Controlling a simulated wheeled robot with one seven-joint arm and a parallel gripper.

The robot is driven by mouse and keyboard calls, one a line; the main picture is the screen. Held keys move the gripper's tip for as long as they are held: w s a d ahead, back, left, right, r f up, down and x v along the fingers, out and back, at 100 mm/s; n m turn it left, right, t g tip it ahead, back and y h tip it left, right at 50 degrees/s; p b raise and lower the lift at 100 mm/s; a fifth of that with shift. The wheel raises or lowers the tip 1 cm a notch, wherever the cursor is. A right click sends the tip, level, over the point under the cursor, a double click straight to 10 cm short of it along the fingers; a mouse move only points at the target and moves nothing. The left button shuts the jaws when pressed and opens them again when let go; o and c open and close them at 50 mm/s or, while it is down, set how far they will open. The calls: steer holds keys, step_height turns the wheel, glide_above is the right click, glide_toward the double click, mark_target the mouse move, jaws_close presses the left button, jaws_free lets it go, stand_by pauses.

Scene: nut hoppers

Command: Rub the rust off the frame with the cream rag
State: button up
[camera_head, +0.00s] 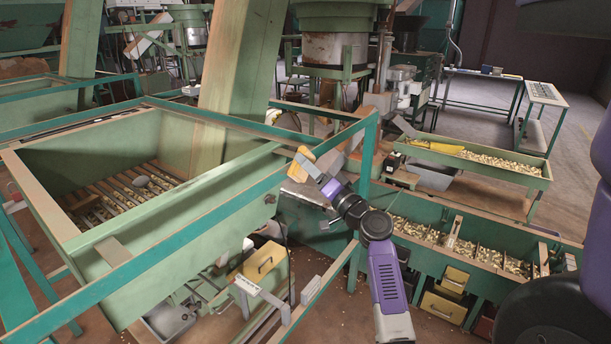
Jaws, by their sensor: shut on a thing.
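The teal metal frame (190,213) runs around the green hopper, with a corner post at its right end. My gripper (311,171) is at the frame's right part, near that corner, seen from behind and small. It is shut on a small cream-tan piece, the cream rag (301,157), which shows just beyond the fingers. The rag overlaps the frame's rail in this view; I cannot tell whether it touches. The fingers are partly hidden by my wrist. I cannot clearly make out a rust patch near the rag.
The open green hopper (54,203) holds slats, some nuts and a grey lump. A long green trough (480,238) with nuts stands right of my arm, above several drawers. A yellow scoop-like thing (433,146) lies on another nut bin behind. Open floor shows at the right back.

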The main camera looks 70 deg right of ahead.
mark_target(315, 160)
steer(key=d+b, duration=0.1)
steer(key=d, duration=0.1)
steer(key=s+d+b, duration=0.1)
steer(key=d+b, duration=0.1)
stand_by(0.5)
steer(key=shift+w+b, duration=0.15)
steer(key=shift+b, duration=0.15)
steer(key=shift+a, duration=0.15)
steer(key=shift+w+a+p, duration=0.2)
steer(key=shift+w+a, duration=0.05)
steer(key=shift+a, duration=1)
steer(key=shift+w+a+p, duration=0.2)
steer(key=shift+w+a, duration=0.05)
steer(key=shift+a, duration=0.95)
steer(key=shift+w+a+p, duration=0.2)
steer(key=shift+w+a, duration=0.05)
steer(key=shift+a, duration=1)
steer(key=shift+w+a+p, duration=0.1)
steer(key=shift+w+a, duration=0.15)
steer(key=shift+a, duration=0.4)
steer(key=shift+w+a+p, duration=0.1)
steer(key=shift+w+a, duration=0.1)
steer(key=shift+a, duration=0.45)
steer(key=shift+w+a+p, duration=0.1)
steer(key=shift+w+a, duration=0.15)
steer(key=shift+a, duration=0.4)
steer(key=shift+s+a, duration=0.1)
steer(key=shift+s, duration=0.05)
